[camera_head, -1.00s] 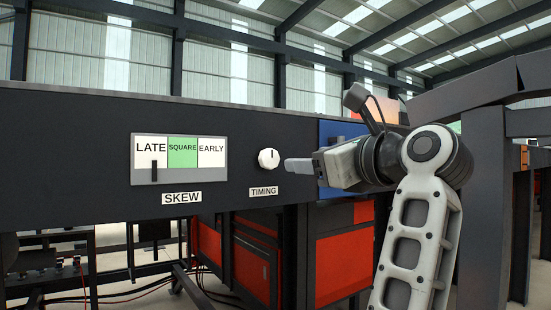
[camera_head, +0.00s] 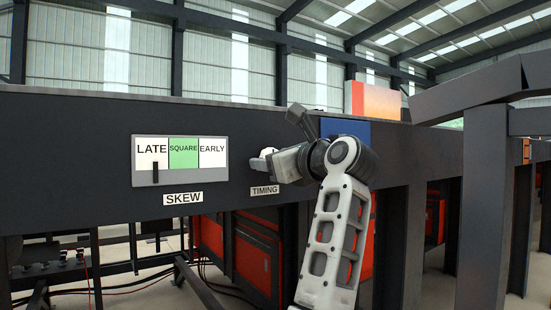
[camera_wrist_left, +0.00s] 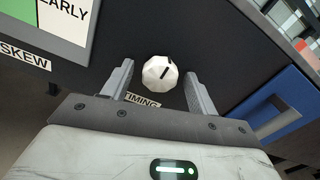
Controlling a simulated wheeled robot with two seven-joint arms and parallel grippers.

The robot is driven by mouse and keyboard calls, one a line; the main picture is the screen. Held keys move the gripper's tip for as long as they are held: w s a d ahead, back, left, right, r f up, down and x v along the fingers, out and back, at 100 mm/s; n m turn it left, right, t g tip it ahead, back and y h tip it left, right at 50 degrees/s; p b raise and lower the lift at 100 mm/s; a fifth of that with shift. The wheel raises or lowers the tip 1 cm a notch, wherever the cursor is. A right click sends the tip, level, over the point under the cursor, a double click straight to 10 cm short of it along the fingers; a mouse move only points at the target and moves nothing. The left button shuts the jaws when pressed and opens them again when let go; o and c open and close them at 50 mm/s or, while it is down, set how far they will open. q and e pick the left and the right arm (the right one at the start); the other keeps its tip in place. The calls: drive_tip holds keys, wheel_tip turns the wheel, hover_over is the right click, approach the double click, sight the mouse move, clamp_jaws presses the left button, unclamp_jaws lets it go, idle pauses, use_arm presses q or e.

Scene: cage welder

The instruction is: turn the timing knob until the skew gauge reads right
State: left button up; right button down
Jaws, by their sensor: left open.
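The white faceted timing knob (camera_wrist_left: 158,74) is on the dark panel above the TIMING label. Its dark mark points up and right in the left wrist view. In the head view the knob (camera_head: 268,152) is partly hidden by my left gripper (camera_head: 264,161). My left gripper (camera_wrist_left: 157,76) is open, with one finger on each side of the knob and gaps visible. I cannot tell how far the fingertips reach along it. The skew gauge (camera_head: 180,160) has LATE, green SQUARE and EARLY zones. Its dark pointer (camera_head: 155,172) stands below LATE. My right gripper is not in view.
The dark panel beam (camera_head: 80,150) runs across the view. A blue panel (camera_wrist_left: 266,112) lies to the right of the knob. Dark posts (camera_head: 482,210) stand at the right. Red cabinets (camera_head: 252,265) sit below the beam.

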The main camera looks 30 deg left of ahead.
use_arm(q)
drive_tip(key=c, duration=1)
drive_tip(key=shift+m, duration=0.5)
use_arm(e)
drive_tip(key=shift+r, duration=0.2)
use_arm(q)
drive_tip(key=m+p, duration=0.3)
drive_tip(key=m, duration=0.2)
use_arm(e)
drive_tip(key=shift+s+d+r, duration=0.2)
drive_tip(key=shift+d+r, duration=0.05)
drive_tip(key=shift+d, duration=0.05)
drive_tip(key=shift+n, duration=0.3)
use_arm(q)
drive_tip(key=o, duration=1)
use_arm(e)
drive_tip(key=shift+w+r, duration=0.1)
